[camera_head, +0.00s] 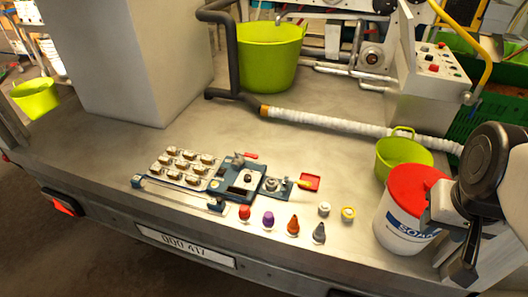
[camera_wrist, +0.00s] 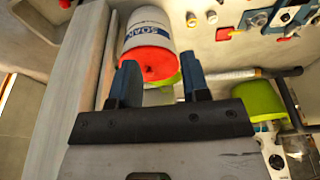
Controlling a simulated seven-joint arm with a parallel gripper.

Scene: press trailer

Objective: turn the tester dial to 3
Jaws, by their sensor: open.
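A blue tester unit (camera_head: 272,186) with a round grey dial-like part sits on the trailer bed. It joins the right side of a blue plate fixture (camera_head: 243,178). The dial's markings are too small to read. My gripper (camera_wrist: 162,80) is open and empty in the wrist view, its two blue fingers apart in front of a white bucket with a red lid (camera_wrist: 150,52). In the head view my arm is at the right edge beside that bucket (camera_head: 403,222), well to the right of the tester. Part of the blue fixture (camera_wrist: 298,12) shows at the wrist view's top right.
Several small coloured pieces (camera_head: 293,224) stand in front of the tester. A red tray (camera_head: 310,182) lies right of it. A white hose (camera_head: 350,124), green tubs (camera_head: 404,154) and a control box (camera_head: 430,85) stand behind.

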